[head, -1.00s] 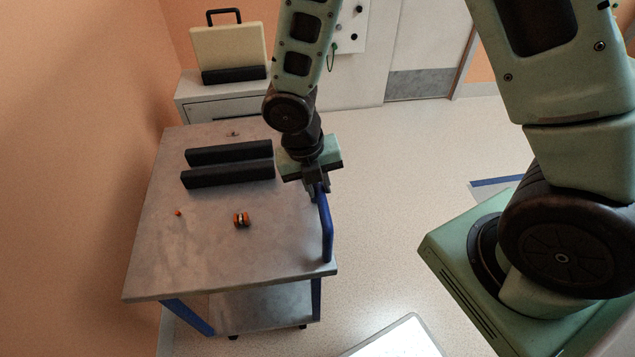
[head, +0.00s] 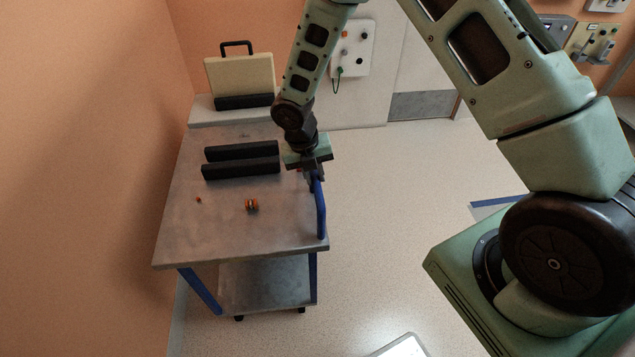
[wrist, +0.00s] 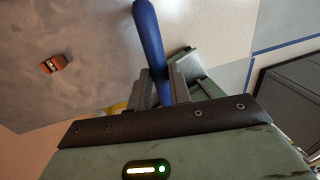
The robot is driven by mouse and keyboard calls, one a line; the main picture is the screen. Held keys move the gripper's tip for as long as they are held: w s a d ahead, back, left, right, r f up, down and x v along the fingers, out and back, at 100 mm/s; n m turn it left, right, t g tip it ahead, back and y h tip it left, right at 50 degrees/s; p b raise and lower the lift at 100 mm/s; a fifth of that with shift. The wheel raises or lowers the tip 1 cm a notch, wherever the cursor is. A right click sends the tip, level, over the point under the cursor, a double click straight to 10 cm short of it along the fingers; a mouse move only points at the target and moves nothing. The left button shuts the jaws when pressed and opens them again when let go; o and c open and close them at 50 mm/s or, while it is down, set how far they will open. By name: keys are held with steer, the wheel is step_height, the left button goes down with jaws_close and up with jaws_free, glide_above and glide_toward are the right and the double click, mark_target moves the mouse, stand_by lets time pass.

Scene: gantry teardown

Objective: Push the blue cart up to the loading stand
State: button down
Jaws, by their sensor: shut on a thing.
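The blue cart (head: 205,232) has a grey top, blue legs, a lower shelf and a blue handle (head: 321,212) on its right side. My gripper (head: 312,178) is shut on this handle, near its far end. In the wrist view the blue bar (wrist: 149,40) runs between the two fingers (wrist: 162,88). The pale stand (head: 210,114) against the back wall seems to be the loading stand; it carries a beige case (head: 240,78) in a black holder. The cart's far edge overlaps the stand's front in the head view. I cannot tell whether they touch.
Two black bars (head: 240,170), an orange-and-black part (head: 252,205) and a small orange piece (head: 198,200) are on the cart top. The orange wall (head: 110,180) runs close along the cart's left. Open floor (head: 400,190) lies to the right.

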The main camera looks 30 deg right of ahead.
steer(key=shift+w+d+r+p, duration=0.1)
steer(key=shift+w+d+p, duration=0.2)
steer(key=shift+w, duration=0.6)
steer(key=shift+w+d+p, duration=0.15)
steer(key=shift+w+d, duration=0.15)
steer(key=shift+w, duration=0.55)
steer(key=c, duration=1.3)
jaws_free()
steer(key=shift+w, duration=0.1)
steer(key=shift+a+r, duration=0.1)
steer(key=a+r, duration=0.3)
steer(key=r, duration=1.3)
steer(key=shift+w+r+b, duration=0.4)
